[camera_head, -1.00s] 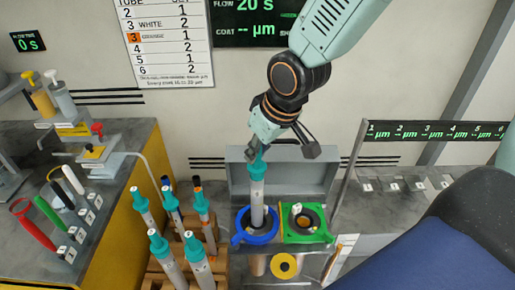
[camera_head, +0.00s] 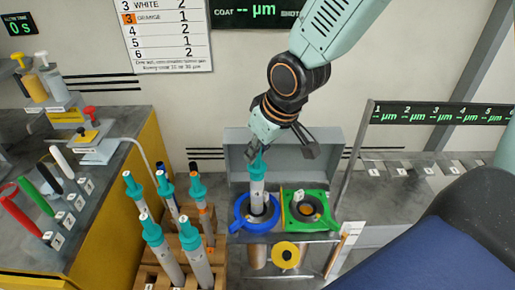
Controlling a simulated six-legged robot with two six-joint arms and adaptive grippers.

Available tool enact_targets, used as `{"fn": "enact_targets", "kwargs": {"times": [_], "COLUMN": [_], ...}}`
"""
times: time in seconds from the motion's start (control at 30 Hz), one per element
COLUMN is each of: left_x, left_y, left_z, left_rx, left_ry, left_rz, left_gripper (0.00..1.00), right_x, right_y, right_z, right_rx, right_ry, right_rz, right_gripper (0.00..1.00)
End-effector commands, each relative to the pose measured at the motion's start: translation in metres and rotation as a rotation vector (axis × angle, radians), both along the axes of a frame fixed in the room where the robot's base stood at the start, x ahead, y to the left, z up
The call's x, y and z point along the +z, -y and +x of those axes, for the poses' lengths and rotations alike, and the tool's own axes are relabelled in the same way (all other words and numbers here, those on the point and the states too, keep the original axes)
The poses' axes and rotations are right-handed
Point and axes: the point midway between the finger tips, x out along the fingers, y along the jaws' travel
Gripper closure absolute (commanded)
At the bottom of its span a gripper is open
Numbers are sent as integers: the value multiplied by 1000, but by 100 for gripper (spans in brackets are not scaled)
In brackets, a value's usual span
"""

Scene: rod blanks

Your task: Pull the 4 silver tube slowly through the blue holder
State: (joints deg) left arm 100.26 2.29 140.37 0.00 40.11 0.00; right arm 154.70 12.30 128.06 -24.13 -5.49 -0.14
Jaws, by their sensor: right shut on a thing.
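The silver tube (camera_head: 257,193) with a teal top stands upright in the blue holder (camera_head: 240,222). Its lower part is hidden inside the ring. My right gripper (camera_head: 262,155) comes from above and is shut on the tube's teal top. One finger shows to the right of it and looks splayed. The number on the tube is too small to read surely. Several other silver tubes (camera_head: 162,250) with teal tops stand in a wooden rack left of the blue holder. My left gripper is not in view.
A green holder (camera_head: 290,228) sits right beside the blue one, with a yellow ring (camera_head: 285,254) below. A grey box-like backing (camera_head: 315,150) stands behind. A bench with colored handles (camera_head: 48,214) is at left. A grey shelf (camera_head: 395,205) with numbered slots is at right.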

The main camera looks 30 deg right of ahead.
Motion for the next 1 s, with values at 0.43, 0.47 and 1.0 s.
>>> {"fn": "enact_targets", "kwargs": {"times": [0.43,0.47,1.0], "left_x": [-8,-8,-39], "left_y": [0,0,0], "left_z": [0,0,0], "left_rx": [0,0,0], "left_ry": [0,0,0], "left_rz": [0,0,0], "left_gripper": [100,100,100], "right_x": [-8,-8,-40], "right_y": [0,0,0], "right_z": [0,0,0], "right_rx": [0,0,1], "right_ry": [1,1,1], "right_rz": [0,0,0], "right_gripper": [100,100,100]}}
